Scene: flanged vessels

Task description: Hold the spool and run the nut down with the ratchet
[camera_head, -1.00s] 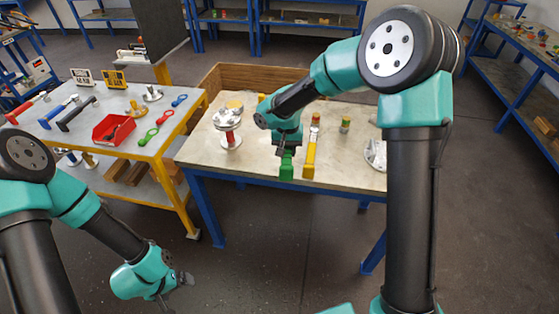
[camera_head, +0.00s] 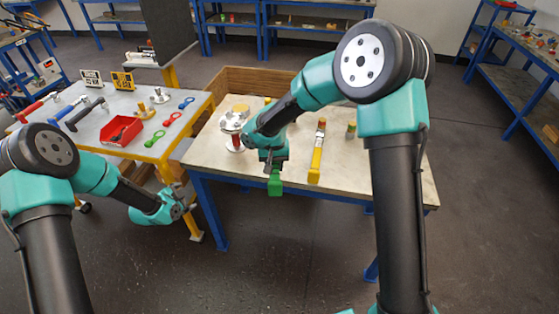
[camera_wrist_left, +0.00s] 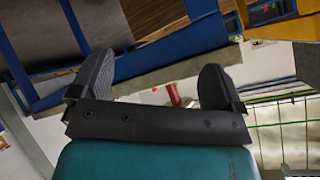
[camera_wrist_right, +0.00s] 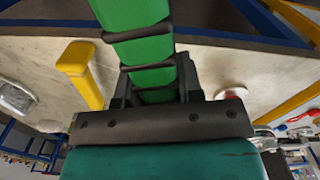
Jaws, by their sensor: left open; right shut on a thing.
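The spool (camera_head: 234,138), a metal flanged piece with a red middle, stands upright on the left part of the bench. My right gripper (camera_head: 273,160) is shut on a green-handled tool (camera_head: 275,187), just right of the spool. The green handle with dark bands (camera_wrist_right: 140,45) fills the top of the right wrist view; its working end is hidden, so I cannot tell that it is the ratchet. My left gripper (camera_head: 180,203) is open and empty, below and left of the bench. Red on the spool (camera_wrist_left: 173,94) shows between its fingers (camera_wrist_left: 157,75). I cannot make out the nut.
A yellow-handled tool (camera_head: 316,155) lies on the bench (camera_head: 385,175) right of my right gripper. A yellow-framed side table (camera_head: 75,140) with a red bin (camera_head: 122,131) and several tools stands at left, a narrow gap from the bench. The bench's right part is mostly clear.

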